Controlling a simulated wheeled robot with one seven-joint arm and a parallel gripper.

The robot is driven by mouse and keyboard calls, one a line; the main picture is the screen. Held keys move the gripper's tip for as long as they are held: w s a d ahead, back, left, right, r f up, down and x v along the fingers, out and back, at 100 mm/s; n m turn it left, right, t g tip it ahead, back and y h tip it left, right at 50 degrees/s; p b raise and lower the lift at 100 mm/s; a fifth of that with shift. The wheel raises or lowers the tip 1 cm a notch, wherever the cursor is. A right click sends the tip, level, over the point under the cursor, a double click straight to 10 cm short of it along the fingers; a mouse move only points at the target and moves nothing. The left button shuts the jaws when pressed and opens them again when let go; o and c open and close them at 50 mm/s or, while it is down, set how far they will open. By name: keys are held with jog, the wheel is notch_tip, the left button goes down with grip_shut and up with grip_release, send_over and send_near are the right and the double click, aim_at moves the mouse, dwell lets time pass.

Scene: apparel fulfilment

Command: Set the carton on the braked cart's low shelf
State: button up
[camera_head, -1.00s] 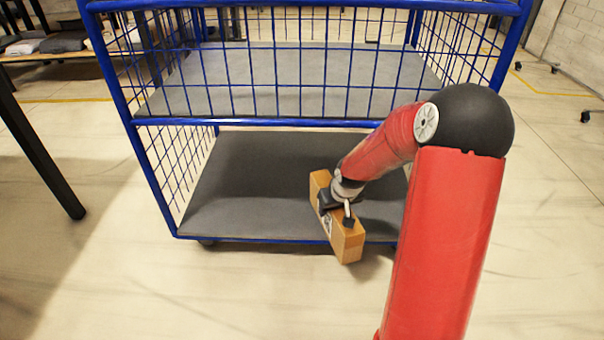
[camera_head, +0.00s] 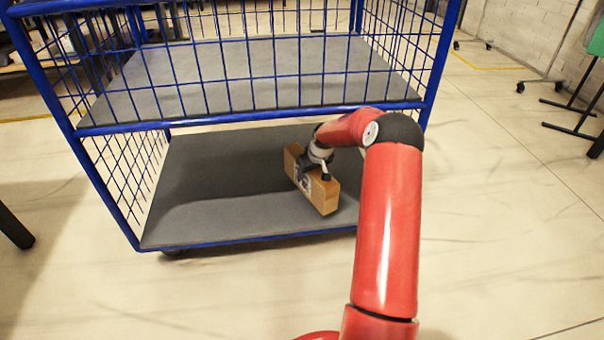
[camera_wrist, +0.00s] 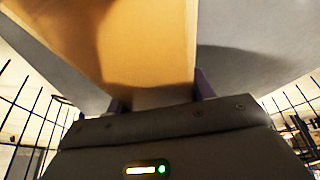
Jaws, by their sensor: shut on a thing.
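The carton (camera_head: 322,196) is a brown box with a white label, held by my gripper (camera_head: 316,174). The carton is inside the lower bay of the blue mesh cart, over the grey low shelf (camera_head: 215,217), towards its right side. I cannot tell whether its underside touches the shelf. In the wrist view the carton (camera_wrist: 145,45) fills the top middle, between the two fingers of my gripper (camera_wrist: 160,92). The cart's wheels are mostly hidden, so its brake does not show.
The cart's blue front edge bar (camera_head: 250,240) borders the low shelf. The upper shelf (camera_head: 255,75) hangs above, with a blue rail (camera_head: 240,122) at its front. The left part of the low shelf is bare. Wire mesh (camera_head: 125,175) closes the left side.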

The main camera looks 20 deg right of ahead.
jog(key=w, duration=0.4)
jog(key=shift+w+a, duration=0.15)
jog(key=shift+a, duration=0.1)
jog(key=shift+f+b, duration=0.45)
jog(key=shift+f, duration=1.25)
jog(key=shift+f, duration=0.2)
jog(key=o, duration=1.3)
jog(key=shift+c, duration=0.2)
